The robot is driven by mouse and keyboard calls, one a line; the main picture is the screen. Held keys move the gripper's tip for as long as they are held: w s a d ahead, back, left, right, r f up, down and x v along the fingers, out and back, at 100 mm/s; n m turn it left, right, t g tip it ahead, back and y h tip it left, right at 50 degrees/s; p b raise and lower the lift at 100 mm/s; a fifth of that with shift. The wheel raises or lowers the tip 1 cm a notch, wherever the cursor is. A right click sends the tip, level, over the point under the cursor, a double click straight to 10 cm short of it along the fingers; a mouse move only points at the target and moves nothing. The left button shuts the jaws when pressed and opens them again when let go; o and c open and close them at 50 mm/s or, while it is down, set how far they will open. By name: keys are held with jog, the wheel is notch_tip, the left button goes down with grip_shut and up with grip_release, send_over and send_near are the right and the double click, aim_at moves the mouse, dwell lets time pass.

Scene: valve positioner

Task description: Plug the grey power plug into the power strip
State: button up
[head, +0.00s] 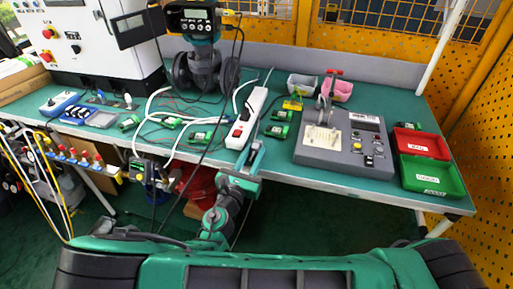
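The power strip (246,118) is a long white bar lying on the green bench, slanting away from the front edge, with a red switch at its near end. My gripper (256,147) is at the bench's front edge, just beyond the near end of the strip and slightly to its right. Its fingers are too small and partly hidden by my own arm, so I cannot tell whether they are open or shut, or hold anything. I cannot make out a grey power plug for certain; white and dark cables lie left of the strip.
A grey control box (345,145) with a lever stands right of the strip. Red (421,143) and green (433,178) bins sit at the right end. The valve positioner (200,45) stands behind. Several small green items lie about the bench (275,170). A white cabinet (80,40) is at back left.

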jog(key=c, duration=0.4)
jog(key=shift+o, duration=0.2)
jog(key=shift+s+a+r, duration=0.15)
jog(key=shift+s, duration=0.1)
jog(key=shift+s+a+r, duration=0.35)
jog(key=shift+s+r, duration=0.2)
jog(key=shift+s, duration=0.2)
jog(key=shift+s+a+r, duration=0.35)
jog(key=shift+s+r, duration=0.15)
jog(key=shift+s, duration=0.2)
jog(key=shift+s+a+r, duration=0.35)
jog(key=shift+s+r, duration=0.2)
jog(key=shift+s, duration=0.2)
